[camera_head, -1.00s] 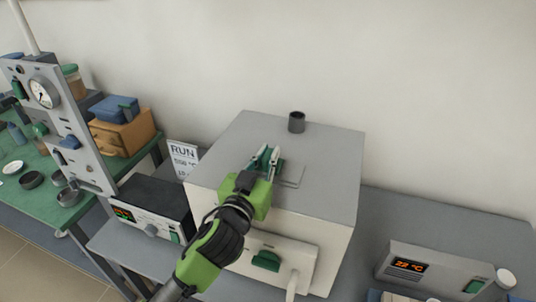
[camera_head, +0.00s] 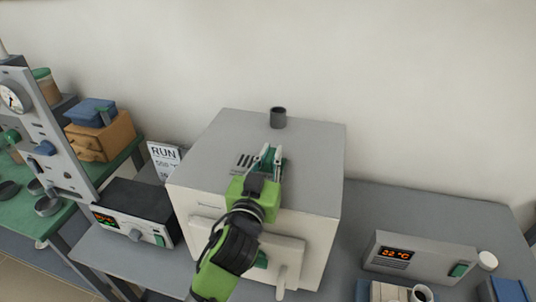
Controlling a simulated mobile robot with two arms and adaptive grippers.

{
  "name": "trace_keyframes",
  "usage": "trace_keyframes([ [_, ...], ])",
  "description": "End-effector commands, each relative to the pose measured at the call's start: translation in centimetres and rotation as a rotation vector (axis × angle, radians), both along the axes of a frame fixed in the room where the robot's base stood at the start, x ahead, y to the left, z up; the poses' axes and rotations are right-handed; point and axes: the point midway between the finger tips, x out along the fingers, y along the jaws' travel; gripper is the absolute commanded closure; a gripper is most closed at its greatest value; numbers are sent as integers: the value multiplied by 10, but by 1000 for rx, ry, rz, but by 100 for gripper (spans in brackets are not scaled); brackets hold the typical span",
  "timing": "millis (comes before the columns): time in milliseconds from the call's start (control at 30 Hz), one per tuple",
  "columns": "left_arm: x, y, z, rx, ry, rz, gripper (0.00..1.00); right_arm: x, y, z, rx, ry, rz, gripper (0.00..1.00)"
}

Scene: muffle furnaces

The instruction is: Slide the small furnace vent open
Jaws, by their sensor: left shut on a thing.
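The small furnace (camera_head: 310,150) is a pale box with a grey top, standing on the grey bench. On its top, dark vent slots (camera_head: 245,160) show uncovered, just left of my left gripper. My left gripper (camera_head: 267,157) reaches over the furnace front and is shut on the green vent knob (camera_head: 277,157). The sliding plate under the knob is mostly hidden by the gripper. My right gripper is not in view.
A short dark flue (camera_head: 278,118) stands at the back of the furnace top. A control box (camera_head: 140,205) is at left, with a RUN card (camera_head: 165,155) behind it. Another control box (camera_head: 420,255) sits at right. The bench right of the furnace has free room.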

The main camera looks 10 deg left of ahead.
Motion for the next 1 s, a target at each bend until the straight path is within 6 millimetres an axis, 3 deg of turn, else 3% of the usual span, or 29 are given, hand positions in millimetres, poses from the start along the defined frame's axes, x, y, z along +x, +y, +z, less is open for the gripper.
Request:
trace_keyframes([
  [33, -1, -3, 0, -3, 1, -7, 80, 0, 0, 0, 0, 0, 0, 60],
  [67, -1, -3, 0, -3, 1, -7, 72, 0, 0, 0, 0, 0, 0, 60],
  [100, 0, -3, 0, -3, 1, -6, 71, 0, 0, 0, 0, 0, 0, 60],
  [533, -8, -1, -1, -3, 1, -4, 71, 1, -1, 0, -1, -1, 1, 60],
  [1000, -92, 1, -1, -4, 4, -4, 71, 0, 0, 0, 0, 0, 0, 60],
])
